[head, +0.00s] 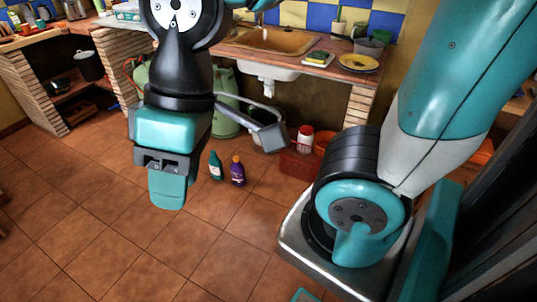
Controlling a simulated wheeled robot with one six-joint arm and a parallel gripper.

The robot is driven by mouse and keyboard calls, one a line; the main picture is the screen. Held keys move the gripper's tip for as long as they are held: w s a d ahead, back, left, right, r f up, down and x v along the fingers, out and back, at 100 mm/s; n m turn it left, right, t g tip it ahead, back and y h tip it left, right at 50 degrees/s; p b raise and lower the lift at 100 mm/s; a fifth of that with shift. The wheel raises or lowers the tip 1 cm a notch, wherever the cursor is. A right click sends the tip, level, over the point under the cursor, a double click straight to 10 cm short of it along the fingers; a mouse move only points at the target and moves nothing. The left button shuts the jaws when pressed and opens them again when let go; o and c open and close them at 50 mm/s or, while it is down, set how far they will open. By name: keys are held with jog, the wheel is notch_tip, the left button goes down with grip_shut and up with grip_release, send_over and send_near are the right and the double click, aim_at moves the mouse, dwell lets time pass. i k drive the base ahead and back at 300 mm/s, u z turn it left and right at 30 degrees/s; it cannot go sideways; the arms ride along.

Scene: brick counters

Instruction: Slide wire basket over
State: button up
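I cannot make out a wire basket in the head view. My gripper (168,185) hangs in the air at left of centre, with tiled floor behind it in the picture. Its teal end points down, and I cannot tell whether its fingers are apart or together. No object shows in it. A dark block on a thin bracket sticks out to its right. My arm covers part of the counter and the space under it.
A brick counter holds a sink (268,40), a yellow plate (358,62) and a grey container (369,47). Below stand green gas bottles (225,95), a red crate (297,164) and two small bottles (237,172). A shelf counter (40,85) is at left. The front floor is clear.

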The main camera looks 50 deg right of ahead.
aim_at(281, 163)
jog(key=u, duration=0.1)
jog(key=i, duration=1.7)
jog(key=z, duration=0.55)
jog(key=i, duration=0.9)
jog(key=z, duration=1.45)
jog(key=i, duration=0.75)
jog(key=z, duration=0.8)
